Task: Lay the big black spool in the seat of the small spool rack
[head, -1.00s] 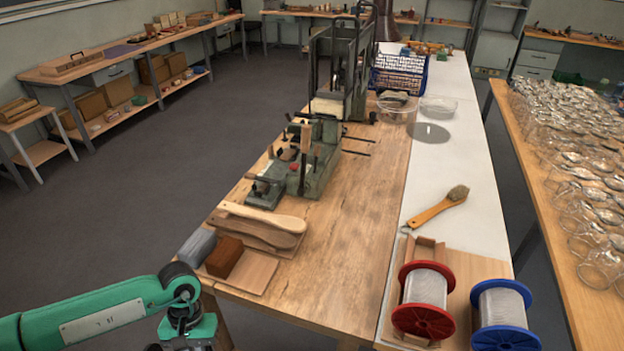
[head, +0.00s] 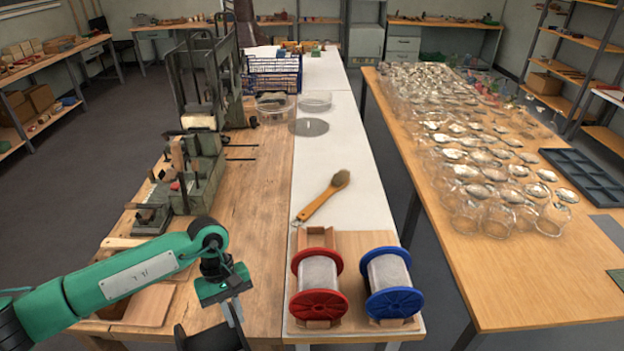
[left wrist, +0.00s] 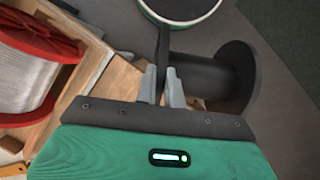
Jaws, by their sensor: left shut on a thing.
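My left gripper (head: 234,312) is at the front edge of the wooden bench. It is shut on the near flange of the big black spool (head: 212,338), which is cut off by the bottom of the head view. The left wrist view shows the spool's thick core and far flange (left wrist: 237,78), with the other flange edge-on between the fingers (left wrist: 162,85). A wooden spool rack (head: 350,240) stands to the right, holding a red spool (head: 319,278) and a blue spool (head: 389,280). My right gripper is out of view.
A wooden-handled brush (head: 322,200) lies behind the rack on the white table. The green machine (head: 192,175) stands on the bench at the left. A side table with many glass jars (head: 480,150) is at the right, across a floor gap.

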